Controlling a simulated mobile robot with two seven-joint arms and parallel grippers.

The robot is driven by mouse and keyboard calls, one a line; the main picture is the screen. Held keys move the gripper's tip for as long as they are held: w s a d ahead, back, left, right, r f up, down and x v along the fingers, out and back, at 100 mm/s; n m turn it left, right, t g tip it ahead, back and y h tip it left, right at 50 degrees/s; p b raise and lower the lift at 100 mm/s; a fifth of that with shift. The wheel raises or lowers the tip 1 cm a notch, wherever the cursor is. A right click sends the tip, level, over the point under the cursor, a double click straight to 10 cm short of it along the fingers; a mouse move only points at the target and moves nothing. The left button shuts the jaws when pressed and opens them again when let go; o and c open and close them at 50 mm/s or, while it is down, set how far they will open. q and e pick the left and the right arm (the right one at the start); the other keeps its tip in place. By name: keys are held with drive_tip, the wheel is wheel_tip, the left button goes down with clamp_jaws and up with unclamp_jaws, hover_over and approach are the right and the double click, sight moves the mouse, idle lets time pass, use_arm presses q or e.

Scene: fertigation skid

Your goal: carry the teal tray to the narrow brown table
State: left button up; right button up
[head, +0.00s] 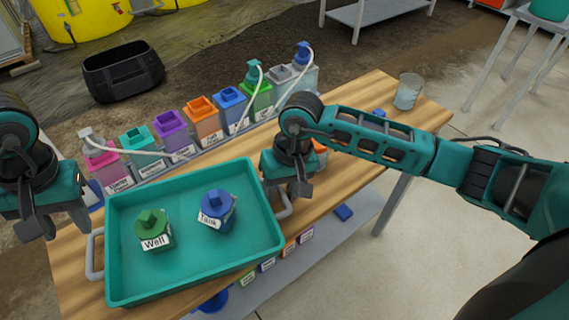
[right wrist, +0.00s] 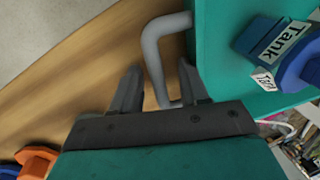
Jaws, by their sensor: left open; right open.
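The teal tray (head: 190,265) rests on a wooden-topped table (head: 370,103), with grey handles at both ends. A green container labelled "Well" (head: 152,228) and a blue one labelled "Tank" (head: 217,208) stand in it. My right gripper (head: 288,190) is open at the right handle (head: 284,207). In the right wrist view the handle (right wrist: 157,52) lies between the fingers (right wrist: 158,88), which are not closed on it. My left gripper (head: 54,222) is open and empty, above and left of the left handle (head: 92,258). I cannot identify a separate narrow brown table.
A row of coloured labelled containers (head: 203,122) with tubing stands behind the tray. A clear glass (head: 407,92) is at the table's far right. A black crate (head: 122,72) sits on the ground beyond. Free tabletop shows right of the tray.

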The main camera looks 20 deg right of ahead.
wheel_tip(320, 180, up, 12)
drive_tip(key=d, duration=0.2)
drive_tip(key=shift+d, duration=0.2)
drive_tip(key=shift+s+f, duration=0.1)
drive_tip(key=shift+f, duration=0.05)
idle(0.3)
